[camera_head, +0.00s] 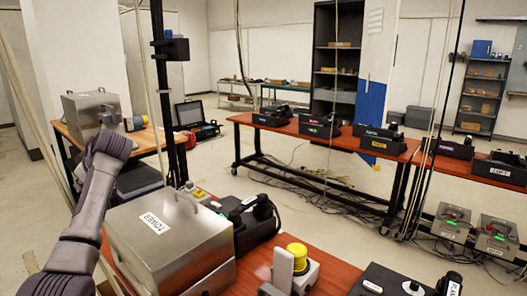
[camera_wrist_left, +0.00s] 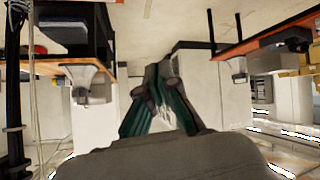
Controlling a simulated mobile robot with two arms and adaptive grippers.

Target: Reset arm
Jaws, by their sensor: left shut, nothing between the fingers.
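My left arm (camera_head: 85,205) rises from the lower left in the head view, and its wrist bends in front of the back-left table. My left gripper (camera_wrist_left: 162,78) shows in the left wrist view with its dark green fingers brought together and nothing between them. It is clear of the furniture around it in that view. In the head view the fingers are hard to make out near the wrist. My right gripper is in neither view.
Another metal box (camera_head: 85,108) sits on the back-left table.

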